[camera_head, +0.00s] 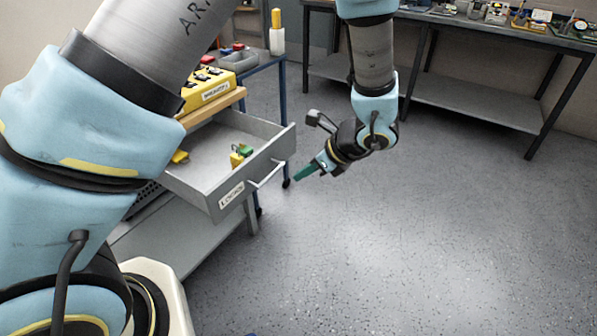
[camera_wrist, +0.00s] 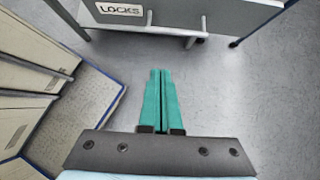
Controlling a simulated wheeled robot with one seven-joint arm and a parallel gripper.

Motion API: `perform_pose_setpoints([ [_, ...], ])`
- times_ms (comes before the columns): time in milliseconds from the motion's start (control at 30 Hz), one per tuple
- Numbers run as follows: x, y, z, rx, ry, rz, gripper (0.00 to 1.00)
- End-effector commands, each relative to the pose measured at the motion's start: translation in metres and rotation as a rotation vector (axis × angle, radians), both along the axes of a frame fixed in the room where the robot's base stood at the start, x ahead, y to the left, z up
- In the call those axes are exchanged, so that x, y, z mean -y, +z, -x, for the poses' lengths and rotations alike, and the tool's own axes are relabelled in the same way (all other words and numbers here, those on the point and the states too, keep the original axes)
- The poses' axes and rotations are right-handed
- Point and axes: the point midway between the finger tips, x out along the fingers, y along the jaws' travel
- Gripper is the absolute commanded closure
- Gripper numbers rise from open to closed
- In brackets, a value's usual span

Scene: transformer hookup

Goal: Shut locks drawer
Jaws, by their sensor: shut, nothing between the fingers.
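The locks drawer (camera_head: 262,160) is pulled out from the cart in the head view, with its front labelled LOCKS. Green and yellow padlocks (camera_head: 240,154) lie inside it. A bar handle (camera_head: 268,176) runs along the drawer front. My gripper (camera_head: 298,177) has green fingers and is shut and empty, just to the right of the drawer front. In the wrist view my gripper (camera_wrist: 161,72) points toward the drawer front (camera_wrist: 185,12), with its fingertips below the handle (camera_wrist: 150,30) in the picture. A gap of floor shows between them, so they look apart.
The cart's top (camera_head: 214,108) carries a yellow box and bins. A white bottle (camera_head: 277,41) stands on a blue-legged stand. A long workbench (camera_head: 480,25) stands along the back wall. The floor (camera_head: 400,240) to the right is clear. Tan panels (camera_wrist: 35,60) stand at left in the wrist view.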

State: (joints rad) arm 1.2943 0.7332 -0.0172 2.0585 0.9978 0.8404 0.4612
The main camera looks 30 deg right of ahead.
Motion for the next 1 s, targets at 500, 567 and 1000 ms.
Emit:
perform_pose_setpoints([
  [500, -0.036, -0.06, -0.062, -0.001, 0.006, -0.001, 1.0],
  [567, -0.039, -0.062, -0.068, -0.001, 0.006, 0.0, 1.0],
  [1000, -0.043, -0.066, -0.077, 0.0, 0.004, 0.001, 1.0],
])
